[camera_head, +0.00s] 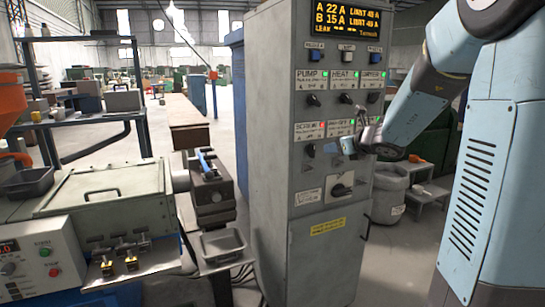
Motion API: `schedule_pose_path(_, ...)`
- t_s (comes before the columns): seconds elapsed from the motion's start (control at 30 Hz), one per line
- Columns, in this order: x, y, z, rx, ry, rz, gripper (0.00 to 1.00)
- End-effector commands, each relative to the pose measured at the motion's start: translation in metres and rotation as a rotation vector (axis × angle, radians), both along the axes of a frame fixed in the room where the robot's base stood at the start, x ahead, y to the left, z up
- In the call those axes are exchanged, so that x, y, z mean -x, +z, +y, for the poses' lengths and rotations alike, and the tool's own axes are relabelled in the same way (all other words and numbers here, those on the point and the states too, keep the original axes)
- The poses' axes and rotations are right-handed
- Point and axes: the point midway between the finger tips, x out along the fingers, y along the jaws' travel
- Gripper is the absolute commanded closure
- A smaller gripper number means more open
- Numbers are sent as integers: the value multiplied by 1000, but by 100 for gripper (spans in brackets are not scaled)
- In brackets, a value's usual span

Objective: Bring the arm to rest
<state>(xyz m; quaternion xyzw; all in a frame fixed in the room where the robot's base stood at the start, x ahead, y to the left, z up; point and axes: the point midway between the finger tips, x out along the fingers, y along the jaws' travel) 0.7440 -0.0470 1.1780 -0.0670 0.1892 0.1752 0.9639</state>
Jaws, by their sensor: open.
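My arm (413,108), light blue with dark joints, comes down from the upper right. My gripper (358,137) is open at the right side of the grey control cabinet's front (268,130), near the lower row of switches. It looks empty. It covers the right end of that row, and I cannot tell whether it touches the panel. Below, the screw knob (310,150) has a reddish lamp.
A machine with a grey lid (105,190) and brass fittings stands at the left. A small grey tray (222,243) sits between it and the cabinet. A grey bin (388,192) and a low step (428,190) stand behind my arm. Floor shows open at the back left.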

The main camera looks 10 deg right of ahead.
Motion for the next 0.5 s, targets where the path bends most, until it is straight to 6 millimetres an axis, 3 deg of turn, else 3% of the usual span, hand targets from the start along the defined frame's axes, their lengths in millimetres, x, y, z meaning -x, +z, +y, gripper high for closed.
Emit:
schedule_pose_path(0.23,65,25,57,375,355,-104,58)
schedule_pose_path(0.5,155,29,99,864,794,-235,58)
